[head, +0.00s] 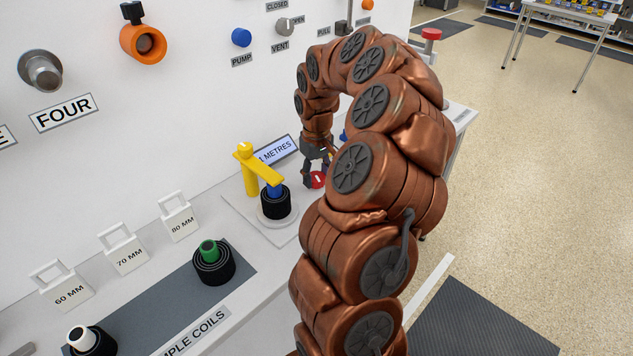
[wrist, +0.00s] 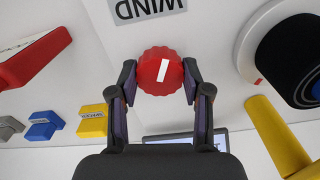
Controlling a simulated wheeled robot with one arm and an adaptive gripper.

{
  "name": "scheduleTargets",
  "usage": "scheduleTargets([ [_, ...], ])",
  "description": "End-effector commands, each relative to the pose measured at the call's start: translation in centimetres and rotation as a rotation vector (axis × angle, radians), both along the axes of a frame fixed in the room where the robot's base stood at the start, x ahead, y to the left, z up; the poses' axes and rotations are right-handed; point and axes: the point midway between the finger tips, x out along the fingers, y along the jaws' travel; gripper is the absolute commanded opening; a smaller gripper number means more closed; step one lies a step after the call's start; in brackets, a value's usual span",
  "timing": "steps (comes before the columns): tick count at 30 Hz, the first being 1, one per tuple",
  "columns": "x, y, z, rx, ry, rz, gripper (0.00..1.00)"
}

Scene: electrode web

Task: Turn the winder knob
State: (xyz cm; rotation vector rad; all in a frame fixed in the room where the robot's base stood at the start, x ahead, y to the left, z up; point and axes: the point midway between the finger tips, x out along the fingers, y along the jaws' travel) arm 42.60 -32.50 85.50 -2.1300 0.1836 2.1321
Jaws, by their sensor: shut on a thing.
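The winder knob (wrist: 160,69) is a red ridged disc with a white line across its face, seen in the wrist view below the upside-down WIND label (wrist: 150,8). My gripper (wrist: 160,82) has one finger on each side of the knob and is shut on it. The white line is tilted from upright. In the head view the knob (head: 318,180) shows beside my gripper (head: 316,168), partly hidden by my arm. The winder (head: 276,202) stands left of the knob, with a black coil on a blue core under a yellow arm (head: 262,170).
A display (head: 275,151) reading METRES stands behind the knob. The wrist view shows red, blue and yellow blocks (wrist: 45,120) at the left.

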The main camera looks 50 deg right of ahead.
Motion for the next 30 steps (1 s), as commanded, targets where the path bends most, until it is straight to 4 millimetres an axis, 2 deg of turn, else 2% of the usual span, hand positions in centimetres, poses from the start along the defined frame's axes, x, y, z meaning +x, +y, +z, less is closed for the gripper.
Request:
scheduleTargets([
  [1,-0.02,-0.09,-0.69,-0.003,0.0,-0.043,0.13],
  [3,0.0,-0.06,-0.73,-0.002,-0.002,-0.109,0.13],
  [30,0.14,-0.05,-0.28,-0.003,-0.005,-0.966,0.13],
])
